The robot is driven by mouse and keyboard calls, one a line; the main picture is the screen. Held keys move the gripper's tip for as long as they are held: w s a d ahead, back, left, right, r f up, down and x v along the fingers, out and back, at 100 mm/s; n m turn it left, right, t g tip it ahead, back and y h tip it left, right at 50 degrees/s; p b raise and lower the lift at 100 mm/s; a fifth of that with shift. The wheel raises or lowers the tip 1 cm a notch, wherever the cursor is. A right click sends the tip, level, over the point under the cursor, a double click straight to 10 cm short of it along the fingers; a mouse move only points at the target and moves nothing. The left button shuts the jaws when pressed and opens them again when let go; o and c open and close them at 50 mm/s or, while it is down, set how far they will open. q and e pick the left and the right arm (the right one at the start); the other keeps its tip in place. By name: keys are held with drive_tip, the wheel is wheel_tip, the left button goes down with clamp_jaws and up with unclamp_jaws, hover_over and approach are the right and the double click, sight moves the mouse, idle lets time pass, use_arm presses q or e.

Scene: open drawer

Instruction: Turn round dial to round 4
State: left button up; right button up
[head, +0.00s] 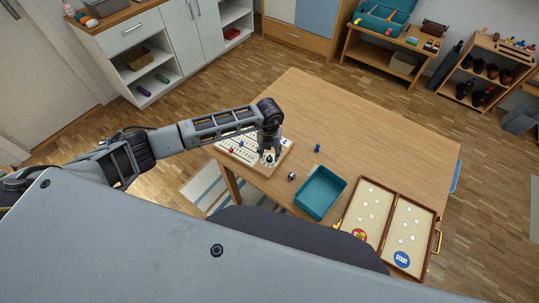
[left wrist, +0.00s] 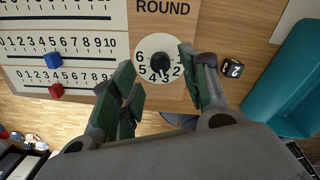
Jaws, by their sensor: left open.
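Numbers 2 to 6 show in the left wrist view; I cannot tell which one the knob points to. My left gripper (head: 268,155) is over the right end of the board in the head view. In the left wrist view its green-padded fingers (left wrist: 156,62) are open on either side of the dial, with the knob between them. I cannot tell whether they touch it. My right gripper is not in view.
Red (left wrist: 56,90) and blue (left wrist: 52,60) markers sit on the number scales. A dark die (left wrist: 232,68) lies right of the board. A teal tray (head: 321,193), a blue piece (head: 317,148) and an open game case (head: 392,225) are on the table.

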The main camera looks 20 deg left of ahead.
sight(269, 159)
use_arm(q)
drive_tip(key=shift+f, duration=1.5)
clamp_jaws()
